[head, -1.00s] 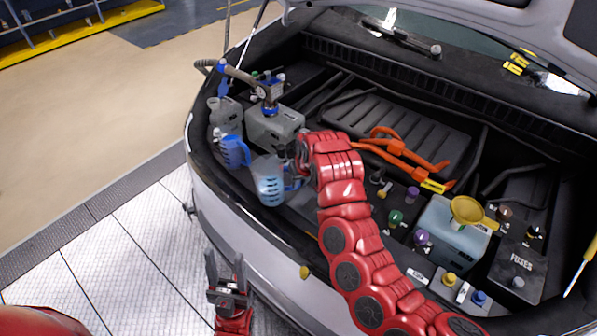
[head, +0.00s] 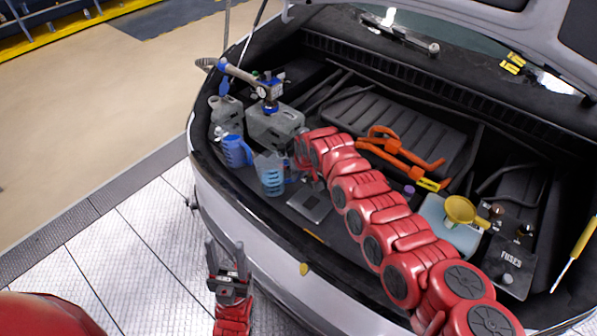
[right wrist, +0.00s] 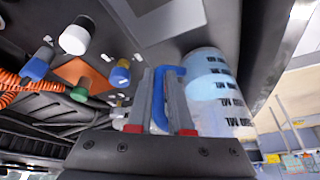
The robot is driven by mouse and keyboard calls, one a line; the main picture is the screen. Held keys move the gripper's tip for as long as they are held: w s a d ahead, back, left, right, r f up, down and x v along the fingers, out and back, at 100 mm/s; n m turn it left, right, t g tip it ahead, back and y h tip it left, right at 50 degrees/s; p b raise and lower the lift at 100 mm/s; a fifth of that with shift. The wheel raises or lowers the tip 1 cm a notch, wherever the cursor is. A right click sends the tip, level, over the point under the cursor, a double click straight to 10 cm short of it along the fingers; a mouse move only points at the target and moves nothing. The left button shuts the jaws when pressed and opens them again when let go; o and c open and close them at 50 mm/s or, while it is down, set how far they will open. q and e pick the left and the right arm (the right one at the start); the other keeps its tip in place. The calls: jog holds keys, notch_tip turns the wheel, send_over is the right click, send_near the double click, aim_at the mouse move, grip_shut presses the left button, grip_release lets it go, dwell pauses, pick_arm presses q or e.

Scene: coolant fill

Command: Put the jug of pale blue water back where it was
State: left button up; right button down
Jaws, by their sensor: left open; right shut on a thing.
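The jug of pale blue water (head: 270,176) is clear, with a blue handle, and stands upright at the left front of the car's engine bay. In the right wrist view the jug (right wrist: 214,88) shows dark printed marks and pale blue water. My right gripper (right wrist: 168,82) is shut on its blue handle (right wrist: 176,98), one finger on each side. In the head view my right gripper (head: 297,177) is partly hidden by my own arm. I cannot tell whether the jug's base touches the surface below. My left gripper (head: 227,256) is open and empty, outside the car in front of the bumper.
A darker blue jug (head: 234,151) stands close left of the held jug, with a grey jug (head: 226,112) behind it. A grey tank (head: 276,128) with a gauge fitting stands behind. A yellow funnel (head: 461,211) sits on a pale tank at the right. Orange cables (head: 400,153) lie mid-bay.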

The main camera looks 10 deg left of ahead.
jog(key=shift+f, duration=0.2)
jog(key=c, duration=0.8)
grip_release()
jog(key=shift+c, duration=0.2)
jog(key=shift+r, duration=0.15)
jog(key=b+v, duration=0.4)
jog(key=v, duration=0.8)
